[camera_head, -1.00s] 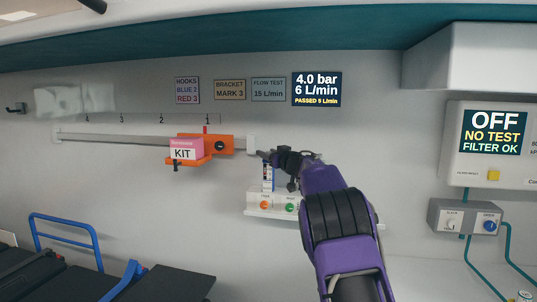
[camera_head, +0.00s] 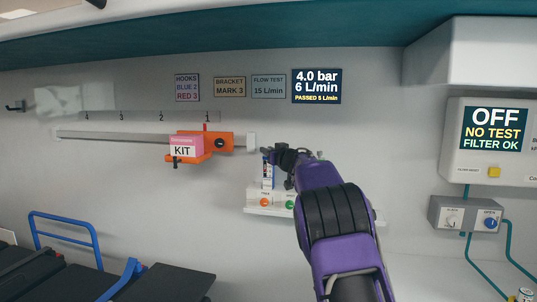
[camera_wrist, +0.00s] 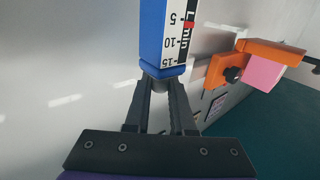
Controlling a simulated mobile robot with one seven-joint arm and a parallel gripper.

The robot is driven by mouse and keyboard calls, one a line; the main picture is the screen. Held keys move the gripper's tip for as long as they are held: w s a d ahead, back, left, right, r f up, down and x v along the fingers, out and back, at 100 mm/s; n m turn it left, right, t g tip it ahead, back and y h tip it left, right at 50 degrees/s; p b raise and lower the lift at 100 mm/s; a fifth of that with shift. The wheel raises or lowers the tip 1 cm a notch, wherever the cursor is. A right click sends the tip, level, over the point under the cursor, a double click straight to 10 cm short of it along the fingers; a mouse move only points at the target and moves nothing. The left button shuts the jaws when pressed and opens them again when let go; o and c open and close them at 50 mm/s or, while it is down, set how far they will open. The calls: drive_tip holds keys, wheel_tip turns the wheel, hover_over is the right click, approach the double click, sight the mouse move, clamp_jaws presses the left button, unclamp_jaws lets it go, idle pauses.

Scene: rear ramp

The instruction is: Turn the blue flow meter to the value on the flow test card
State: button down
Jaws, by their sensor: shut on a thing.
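The blue flow meter (camera_head: 268,178) stands on the wall in the middle, partly behind my arm. Close up in the wrist view, the blue flow meter (camera_wrist: 153,30) has a white scale marked L/min with 5, 10 and 15, seen upside down. A red mark (camera_wrist: 187,30) sits on the scale between 5 and 10. My gripper (camera_wrist: 163,80) is shut on the blue knob (camera_wrist: 162,70) at the meter's end. The flow test card (camera_head: 268,87) reads 15 L/min. The dark display (camera_head: 317,86) reads 4.0 bar, 6 L/min, PASSED 5 L/min.
An orange bracket (camera_head: 219,144) with a pink KIT box (camera_head: 186,148) sits on the rail (camera_head: 110,138), left of the meter. A white outlet panel (camera_head: 254,202) lies below the meter. At right are an OFF screen (camera_head: 494,130) and a valve box (camera_head: 466,216).

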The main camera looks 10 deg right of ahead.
drive_tip(key=shift+a+f+m+t+h+b, duration=0.15)
drive_tip(key=shift+m+h+b, duration=0.6)
drive_tip(key=shift+h, duration=0.65)
drive_tip(key=shift+a+r+m+t+h+b, duration=0.15)
drive_tip(key=shift+m+h+b, duration=0.3)
drive_tip(key=shift+m+h, duration=0.75)
drive_tip(key=shift+d+m+g+h, duration=0.1)
drive_tip(key=shift+m+g+h, duration=0.1)
drive_tip(key=shift+m+h, duration=0.75)
drive_tip(key=shift+m+g+h, duration=0.2)
drive_tip(key=shift+m+h, duration=0.1)
drive_tip(key=shift+h, duration=1.25)
drive_tip(key=m+g+h+p, duration=0.1)
drive_tip(key=h+p, duration=0.1)
drive_tip(key=m+g+h+p, duration=0.1)
drive_tip(key=m+h+p, duration=0.1)
drive_tip(key=p, duration=0.1)
drive_tip(key=shift+r, duration=0.3)
drive_tip(key=m+g+h+p, duration=0.1)
drive_tip(key=h+p, duration=0.1)
drive_tip(key=p, duration=0.1)
drive_tip(key=shift+d+f+m+p, duration=0.1)
drive_tip(key=shift+d+m+p, duration=0.05)
drive_tip(key=shift+m+p, duration=0.15)
drive_tip(key=shift+f+m+g+h+p, duration=0.2)
drive_tip(key=shift+m+g+h+p, duration=0.1)
drive_tip(key=shift+g+p, duration=0.2)
drive_tip(key=c, duration=0.8)
unclamp_jaws()
drive_tip(key=shift+o, duration=0.2)
